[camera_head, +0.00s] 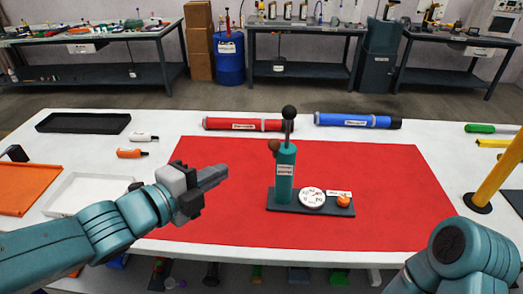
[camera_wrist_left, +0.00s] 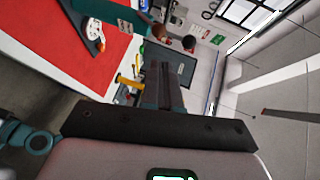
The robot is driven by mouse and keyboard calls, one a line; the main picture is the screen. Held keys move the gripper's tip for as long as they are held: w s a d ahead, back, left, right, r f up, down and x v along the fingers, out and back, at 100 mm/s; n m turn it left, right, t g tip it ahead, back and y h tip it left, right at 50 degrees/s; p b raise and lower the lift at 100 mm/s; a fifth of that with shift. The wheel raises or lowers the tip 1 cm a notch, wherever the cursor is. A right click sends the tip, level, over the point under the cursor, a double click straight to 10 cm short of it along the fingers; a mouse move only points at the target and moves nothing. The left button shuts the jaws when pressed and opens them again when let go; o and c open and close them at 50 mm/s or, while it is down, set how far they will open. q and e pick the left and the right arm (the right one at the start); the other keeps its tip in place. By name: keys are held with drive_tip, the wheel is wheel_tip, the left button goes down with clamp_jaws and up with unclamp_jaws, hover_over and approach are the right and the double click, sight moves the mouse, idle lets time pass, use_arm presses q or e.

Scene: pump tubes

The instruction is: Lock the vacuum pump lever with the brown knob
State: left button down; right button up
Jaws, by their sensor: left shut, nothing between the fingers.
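The teal vacuum pump (camera_head: 286,175) stands upright on a dark base plate (camera_head: 282,208) on the red mat. A lever with a black ball (camera_head: 288,112) rises from its top. The brown knob (camera_head: 274,145) sits at the pump's upper left side. A white dial (camera_head: 312,198) and an orange knob (camera_head: 343,201) are on the base. My left gripper (camera_head: 226,172) is shut and empty, left of the pump and apart from it. The left wrist view shows its fingers (camera_wrist_left: 160,68), with the brown knob (camera_wrist_left: 158,31) and black ball (camera_wrist_left: 188,43) beyond. My right gripper is out of view.
The red mat (camera_head: 400,220) is mostly clear. A red tube (camera_head: 249,124) and a blue tube (camera_head: 352,120) lie behind it. A yellow post (camera_head: 497,175) stands at right. A white tray (camera_head: 90,195) and black tray (camera_head: 83,123) are at left.

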sight(270, 147)
use_arm(q)
drive_tip(key=x, duration=1.4)
drive_tip(key=shift+s+f, duration=0.1)
